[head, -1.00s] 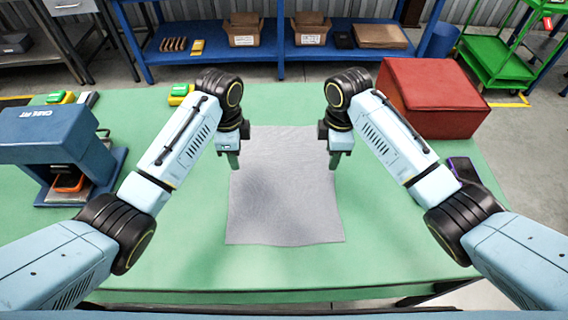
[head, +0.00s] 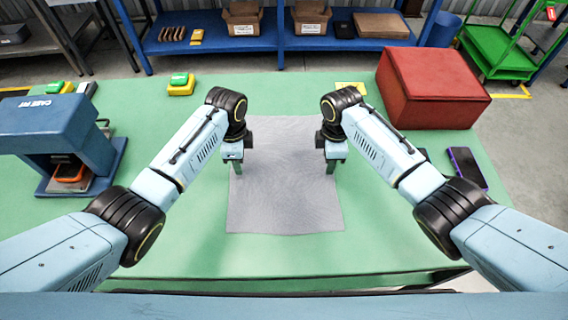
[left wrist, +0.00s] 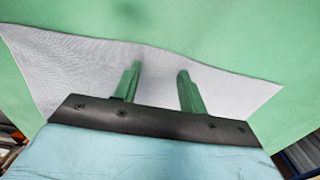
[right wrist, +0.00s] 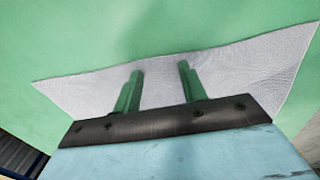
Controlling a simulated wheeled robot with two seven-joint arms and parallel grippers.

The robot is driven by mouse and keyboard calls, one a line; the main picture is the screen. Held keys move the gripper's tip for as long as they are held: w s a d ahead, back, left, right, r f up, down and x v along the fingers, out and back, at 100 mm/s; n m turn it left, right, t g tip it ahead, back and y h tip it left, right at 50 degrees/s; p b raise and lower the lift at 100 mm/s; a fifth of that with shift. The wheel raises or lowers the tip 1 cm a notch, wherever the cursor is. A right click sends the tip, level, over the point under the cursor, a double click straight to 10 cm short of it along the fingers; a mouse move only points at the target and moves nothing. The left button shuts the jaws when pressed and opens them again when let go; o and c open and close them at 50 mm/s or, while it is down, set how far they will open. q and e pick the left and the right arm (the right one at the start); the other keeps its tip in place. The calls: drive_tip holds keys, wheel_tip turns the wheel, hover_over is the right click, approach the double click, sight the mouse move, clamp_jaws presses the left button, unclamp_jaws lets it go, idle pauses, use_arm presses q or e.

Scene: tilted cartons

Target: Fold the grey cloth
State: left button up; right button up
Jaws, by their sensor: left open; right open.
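The grey cloth (head: 285,205) lies flat and spread out on the green table, roughly square, with its near edge toward me. My left gripper (head: 236,172) is over the cloth's left side, and my right gripper (head: 331,172) is over its right side. In the left wrist view the left gripper's green fingers (left wrist: 160,78) are apart with nothing between them, and the cloth (left wrist: 80,65) shows beneath. In the right wrist view the right gripper's fingers (right wrist: 160,76) are also apart and empty above the cloth (right wrist: 235,70). The cloth's far part is partly hidden by my arms.
A red box (head: 432,88) stands at the table's back right, with a dark phone-like item (head: 467,167) nearer. A blue press-like machine (head: 62,140) stands at left. A yellow and green item (head: 181,84) sits at the back. The green table (head: 190,250) is clear around the cloth's near edge.

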use_arm(q)
drive_tip(key=shift+f, duration=0.15)
use_arm(e)
drive_tip(key=shift+f, duration=0.15)
use_arm(q)
drive_tip(key=shift+c, duration=0.2)
use_arm(e)
drive_tip(key=shift+c, duration=0.2)
use_arm(q)
clamp_jaws()
use_arm(e)
clamp_jaws()
drive_tip(key=shift+s, duration=0.1)
